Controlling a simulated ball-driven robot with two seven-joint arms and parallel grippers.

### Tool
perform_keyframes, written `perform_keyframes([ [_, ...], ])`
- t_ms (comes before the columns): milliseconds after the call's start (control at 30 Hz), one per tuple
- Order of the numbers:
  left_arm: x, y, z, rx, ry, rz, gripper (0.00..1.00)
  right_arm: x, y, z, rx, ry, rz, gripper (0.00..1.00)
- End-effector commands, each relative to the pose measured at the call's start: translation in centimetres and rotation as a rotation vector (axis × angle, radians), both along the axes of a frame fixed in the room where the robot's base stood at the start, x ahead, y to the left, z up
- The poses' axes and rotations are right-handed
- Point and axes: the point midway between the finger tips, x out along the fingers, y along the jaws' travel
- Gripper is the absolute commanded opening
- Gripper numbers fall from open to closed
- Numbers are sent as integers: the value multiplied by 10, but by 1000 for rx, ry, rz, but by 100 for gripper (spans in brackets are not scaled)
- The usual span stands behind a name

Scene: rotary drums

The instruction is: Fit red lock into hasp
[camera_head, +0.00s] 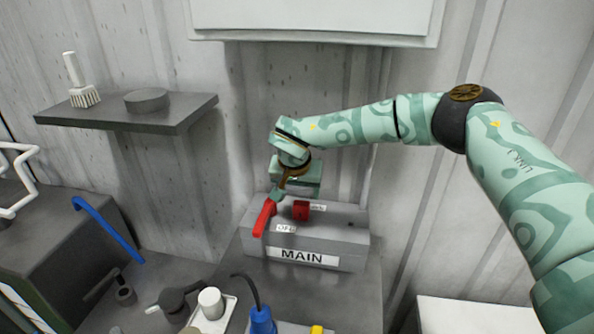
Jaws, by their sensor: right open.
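A grey box (345,246) marked MAIN stands on a dark surface against the wall. A long red piece (264,218), like a lever, slants at the box's left end. A small red block (301,210) sits on top of the box; I cannot tell for sure which of these is the lock or where the hasp is. My right gripper (284,190) is open, just above the box, with its fingers close to the upper end of the long red piece. I cannot tell whether they touch it. My left gripper is not in view.
A grey shelf (135,117) with a brush (82,88) and a dark disc (147,100) hangs at the left. A blue handle (107,229), a white knob (211,303) and a blue plug (262,320) are lower left. A white surface (480,315) is lower right.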

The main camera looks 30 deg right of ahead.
Motion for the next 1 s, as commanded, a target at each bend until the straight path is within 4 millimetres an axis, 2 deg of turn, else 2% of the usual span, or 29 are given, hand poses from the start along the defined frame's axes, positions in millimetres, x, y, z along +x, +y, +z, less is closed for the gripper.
perform_keyframes([
  [33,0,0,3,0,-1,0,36,-4,3,16,0,-4,2,65],
  [100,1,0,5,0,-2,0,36,-10,8,33,-1,-3,3,65],
  [333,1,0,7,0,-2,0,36,-23,17,69,-1,-1,1,65],
  [500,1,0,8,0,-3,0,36,-26,20,78,-1,1,1,65],
  [1000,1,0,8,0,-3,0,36,-26,20,78,0,2,1,65],
])
